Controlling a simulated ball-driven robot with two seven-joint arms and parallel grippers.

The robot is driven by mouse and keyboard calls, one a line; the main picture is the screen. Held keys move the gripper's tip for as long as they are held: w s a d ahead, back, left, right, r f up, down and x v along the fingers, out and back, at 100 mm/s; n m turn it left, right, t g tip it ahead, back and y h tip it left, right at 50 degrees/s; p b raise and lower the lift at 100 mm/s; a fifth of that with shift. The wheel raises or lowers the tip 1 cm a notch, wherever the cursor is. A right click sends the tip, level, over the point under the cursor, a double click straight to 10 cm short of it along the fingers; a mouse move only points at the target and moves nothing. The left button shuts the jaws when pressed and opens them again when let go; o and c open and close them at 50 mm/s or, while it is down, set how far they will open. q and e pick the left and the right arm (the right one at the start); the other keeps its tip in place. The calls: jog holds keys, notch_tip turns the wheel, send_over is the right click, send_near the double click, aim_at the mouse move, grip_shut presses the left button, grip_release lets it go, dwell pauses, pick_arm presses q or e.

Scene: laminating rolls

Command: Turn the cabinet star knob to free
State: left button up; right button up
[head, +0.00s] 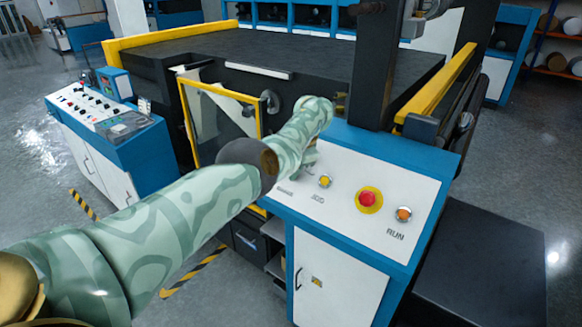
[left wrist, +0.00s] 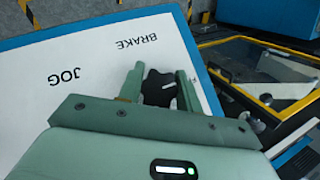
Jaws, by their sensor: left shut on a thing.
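A black star knob (left wrist: 157,90) shows in the left wrist view, on the white sloping panel (left wrist: 60,110) of the blue cabinet, near the printed word BRAKE. A small pale mark shows near its right side. My left gripper (left wrist: 159,80) has one finger on each side of the knob and is shut on it. The knob's lower part is hidden by the gripper body. In the head view the knob is hidden behind my left arm, which reaches over the cabinet panel (head: 345,227). My right gripper is in neither view.
A yellow-framed clear guard (head: 222,92) stands behind my arm. A blue control desk (head: 140,150) is at left.

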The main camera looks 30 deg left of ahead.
pick_arm(q)
jog(key=o, duration=0.9)
jog(key=shift+s+f, duration=0.15)
jog(key=shift+f, duration=0.05)
jog(key=shift+o, duration=0.5)
jog(key=shift+a+r, duration=0.1)
jog(key=p+v, duration=0.4)
jog(key=v, duration=1.2)
jog(key=shift+r, duration=0.1)
